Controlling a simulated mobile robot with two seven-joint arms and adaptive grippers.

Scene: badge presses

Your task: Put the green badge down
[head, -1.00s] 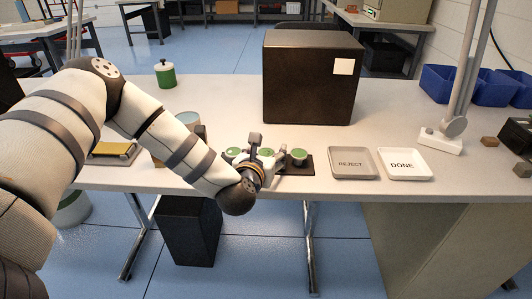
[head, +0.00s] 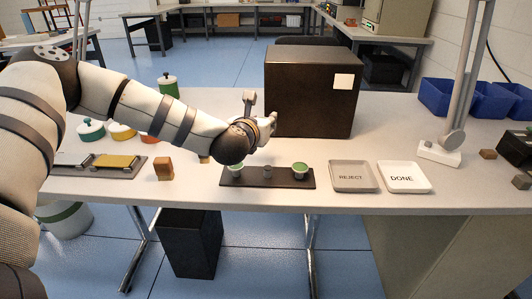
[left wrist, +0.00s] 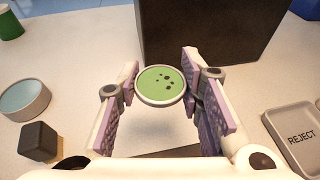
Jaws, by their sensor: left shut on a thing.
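My left gripper (head: 270,122) is shut on the green badge (left wrist: 161,86), which is round with a pale rim and dark spots on its face. It holds the badge above the white table, in front of the large black box (head: 308,92). The badge is not clearly visible in the head view. The dark stand (head: 282,178) lies nearer the front edge. A green-topped piece (head: 235,169) sits at its left end and another (head: 299,169) at its right. The small middle post (head: 267,172) is bare. My right gripper is not in view.
The REJECT tray (head: 353,177) and the DONE tray (head: 404,177) stand right of the stand and look empty. A lamp base (head: 438,152) and blue bins (head: 480,101) are farther right. A wooden block (head: 163,168) and a grey tray (head: 75,168) are at the left.

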